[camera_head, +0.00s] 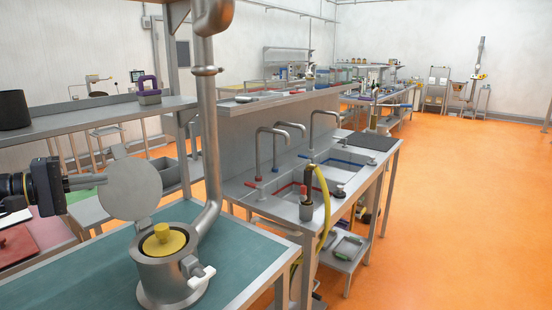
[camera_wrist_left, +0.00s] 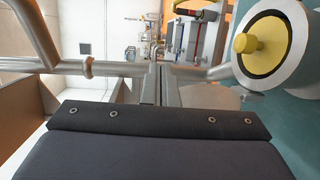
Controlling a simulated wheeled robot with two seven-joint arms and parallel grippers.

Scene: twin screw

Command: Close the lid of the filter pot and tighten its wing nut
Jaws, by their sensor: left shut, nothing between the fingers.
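The metal filter pot (camera_head: 153,280) stands on the teal bench top at lower left in the head view. Its round grey lid (camera_head: 131,189) is open, standing upright at the pot's back left. A yellow insert (camera_head: 163,241) shows in the pot's mouth, and also in the left wrist view (camera_wrist_left: 247,43). The white wing nut (camera_head: 202,277) is at the pot's front right, clear of the lid. My left gripper (camera_head: 103,180) is shut and empty, its fingertips at the lid's left edge; I cannot tell whether they touch. My right gripper is not in view.
A thick metal pipe (camera_head: 209,130) rises right behind the pot. A shelf (camera_head: 75,116) with a black cup (camera_head: 14,110) and a purple-handled weight (camera_head: 149,90) is behind. A sink bench (camera_head: 345,177) stands to the right. The teal bench top (camera_head: 95,268) is free left of the pot.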

